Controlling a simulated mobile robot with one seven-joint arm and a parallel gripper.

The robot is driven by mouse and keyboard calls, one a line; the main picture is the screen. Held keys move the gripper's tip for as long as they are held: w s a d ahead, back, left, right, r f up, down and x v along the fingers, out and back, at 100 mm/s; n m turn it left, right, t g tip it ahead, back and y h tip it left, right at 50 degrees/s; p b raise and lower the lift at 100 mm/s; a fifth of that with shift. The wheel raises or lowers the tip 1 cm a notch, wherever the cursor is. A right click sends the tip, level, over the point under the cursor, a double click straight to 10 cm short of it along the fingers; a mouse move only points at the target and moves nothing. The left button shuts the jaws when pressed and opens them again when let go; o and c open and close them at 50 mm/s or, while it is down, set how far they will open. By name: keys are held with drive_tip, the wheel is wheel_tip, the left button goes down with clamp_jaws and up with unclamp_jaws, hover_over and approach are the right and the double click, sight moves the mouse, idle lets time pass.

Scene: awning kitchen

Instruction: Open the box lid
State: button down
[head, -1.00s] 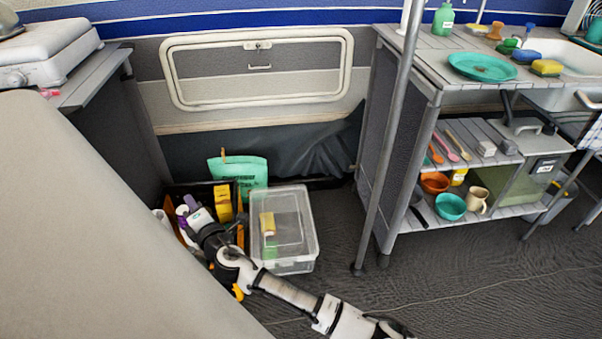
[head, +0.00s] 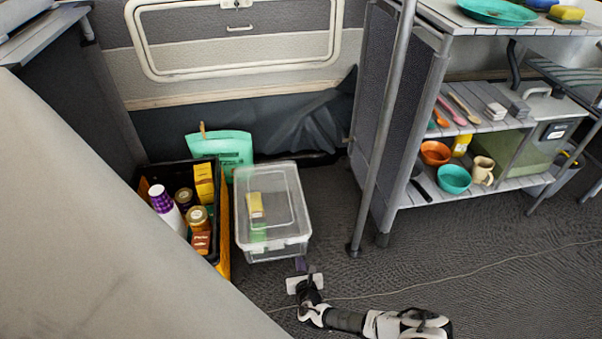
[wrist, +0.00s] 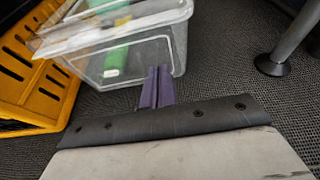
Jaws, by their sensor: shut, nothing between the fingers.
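The clear plastic box (head: 246,250) stands on the floor with its see-through lid (head: 285,205) on top, and the lid looks closed in the head view. Yellow and green items show inside. In the wrist view the box (wrist: 150,55) is at the top, with the lid's near edge blurred. My gripper (head: 301,266) is low in front of the box's near right corner. Its purple fingers (wrist: 157,88) are shut and empty, pointing at the box's front wall. I cannot tell whether the fingertips touch it.
A black and yellow crate (head: 224,235) with jars and cartons stands close on the left, also in the wrist view (wrist: 40,95). A metal pole (head: 373,165) and shelf unit (head: 400,150) stand on the right. The floor between is clear.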

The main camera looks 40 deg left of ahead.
drive_tip(key=b+x, duration=0.1)
drive_tip(key=x, duration=0.3)
drive_tip(key=shift+f+b, duration=0.25)
drive_tip(key=shift+b, duration=0.1)
drive_tip(key=shift+w+a+r+p, duration=0.15)
drive_tip(key=shift+r+p, duration=0.1)
drive_tip(key=shift+r, duration=0.85)
drive_tip(key=shift+w+a+r+p, duration=0.1)
drive_tip(key=shift+r+p, duration=0.1)
drive_tip(key=shift+r, duration=0.85)
